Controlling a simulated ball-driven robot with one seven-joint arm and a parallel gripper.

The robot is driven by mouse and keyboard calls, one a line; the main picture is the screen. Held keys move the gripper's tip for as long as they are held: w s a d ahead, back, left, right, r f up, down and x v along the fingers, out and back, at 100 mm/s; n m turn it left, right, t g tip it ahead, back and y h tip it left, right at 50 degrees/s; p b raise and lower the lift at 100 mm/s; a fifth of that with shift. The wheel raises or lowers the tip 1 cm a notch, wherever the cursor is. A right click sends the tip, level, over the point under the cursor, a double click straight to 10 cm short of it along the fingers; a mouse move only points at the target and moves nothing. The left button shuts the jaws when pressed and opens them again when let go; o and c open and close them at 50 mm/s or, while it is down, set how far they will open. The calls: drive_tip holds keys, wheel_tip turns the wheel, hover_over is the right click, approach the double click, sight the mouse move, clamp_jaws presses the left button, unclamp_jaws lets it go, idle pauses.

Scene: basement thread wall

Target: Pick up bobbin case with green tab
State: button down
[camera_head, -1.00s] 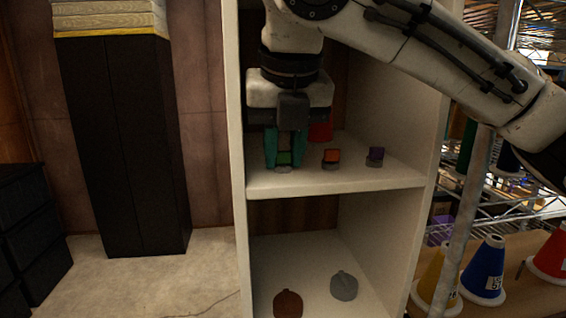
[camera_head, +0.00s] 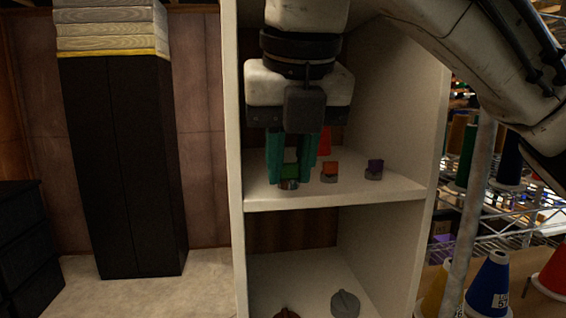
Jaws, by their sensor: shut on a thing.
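The bobbin case with the green tab (camera_head: 289,177) is at the left end of the upper shelf, near its front edge. My gripper (camera_head: 290,170) points down from above, and its teal fingers are shut on this case. The fingers and the gripper body hide part of it. I cannot tell whether the case touches the shelf or is slightly lifted. A bobbin case with an orange tab (camera_head: 329,172) stands just right of my gripper. A bobbin case with a purple tab (camera_head: 374,169) stands farther right on the same shelf.
A red cone (camera_head: 324,141) stands behind my gripper. The white shelf unit (camera_head: 340,196) has side walls close on both sides. A grey object (camera_head: 345,303) lies on the lower shelf. Thread cones, including a blue one (camera_head: 489,285), stand at right. A dark cabinet (camera_head: 120,170) is at left.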

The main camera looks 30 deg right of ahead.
drive_tip(key=s+a+b, duration=0.2)
drive_tip(key=s+a, duration=0.1)
drive_tip(key=s, duration=0.8)
drive_tip(key=shift+s+a, duration=0.4)
